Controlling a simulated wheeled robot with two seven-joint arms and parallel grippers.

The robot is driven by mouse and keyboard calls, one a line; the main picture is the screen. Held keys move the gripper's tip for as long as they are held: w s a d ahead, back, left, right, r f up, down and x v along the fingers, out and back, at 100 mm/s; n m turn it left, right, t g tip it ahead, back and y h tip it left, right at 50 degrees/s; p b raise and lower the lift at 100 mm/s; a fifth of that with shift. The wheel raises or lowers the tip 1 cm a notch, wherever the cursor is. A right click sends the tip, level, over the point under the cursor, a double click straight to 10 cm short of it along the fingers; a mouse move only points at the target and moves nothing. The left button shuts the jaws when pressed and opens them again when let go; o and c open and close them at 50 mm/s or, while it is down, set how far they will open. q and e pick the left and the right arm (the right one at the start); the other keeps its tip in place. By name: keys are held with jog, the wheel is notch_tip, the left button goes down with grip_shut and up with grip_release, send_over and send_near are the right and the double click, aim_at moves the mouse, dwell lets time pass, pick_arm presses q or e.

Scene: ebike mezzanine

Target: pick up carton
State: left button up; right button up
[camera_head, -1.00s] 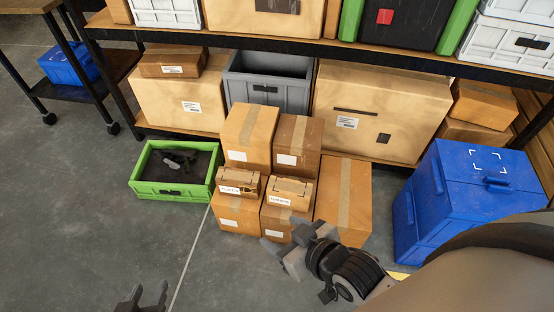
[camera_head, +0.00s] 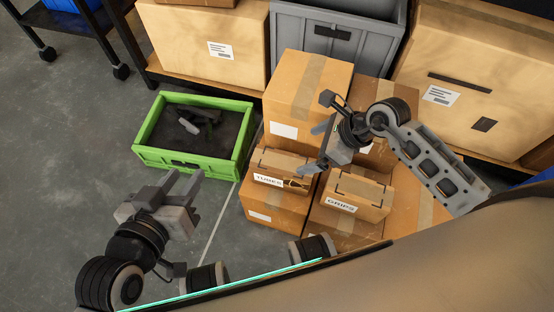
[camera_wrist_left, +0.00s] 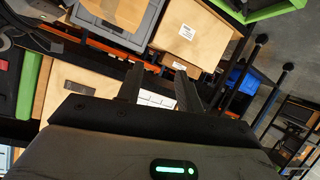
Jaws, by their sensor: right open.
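Several brown cartons are stacked on the floor in the head view. A small carton labelled TUBES (camera_head: 281,169) and a small carton labelled GRIPS (camera_head: 357,193) lie side by side on larger cartons. A tall carton (camera_head: 300,92) stands behind them. My right gripper (camera_head: 316,148) is open and empty, above the stack near the TUBES carton's back right; its arm hides part of the cartons behind. My left gripper (camera_head: 182,182) is open and empty, left of the stack. In the left wrist view its fingers (camera_wrist_left: 160,92) stand apart.
A green crate (camera_head: 190,170) with dark items inside sits left of the stack. Behind are a grey bin (camera_head: 335,42) and large boxes (camera_head: 207,48) on a low shelf. Grey floor at left is clear.

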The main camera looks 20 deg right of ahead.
aim_at(284, 162)
jog(key=shift+w+d+f+h+b, duration=0.1)
jog(key=shift+w+f+h+b, duration=0.15)
jog(key=shift+f, duration=0.35)
jog(key=shift+w+d+f+h+b, duration=0.15)
jog(key=shift+w+f, duration=0.15)
jog(key=shift+f, duration=0.3)
jog(key=b+x, duration=0.3)
jog(key=x, duration=0.5)
jog(key=shift+s+a, duration=0.1)
jog(key=shift+s, duration=0.05)
jog(key=b+x, duration=0.1)
jog(key=x, duration=0.1)
jog(key=b+x, duration=0.2)
jog(key=x, duration=0.1)
jog(key=shift+s+a+f, duration=0.1)
jog(key=shift+a+f, duration=0.05)
jog(key=shift+a, duration=0.2)
jog(key=shift+a+f, duration=0.1)
jog(key=shift+f, duration=0.05)
pick_arm(q)
jog(key=d+r+t+h, duration=0.1)
jog(key=d+r+n+t+h, duration=0.1)
jog(key=r, duration=0.1)
jog(key=shift+w+n, duration=0.3)
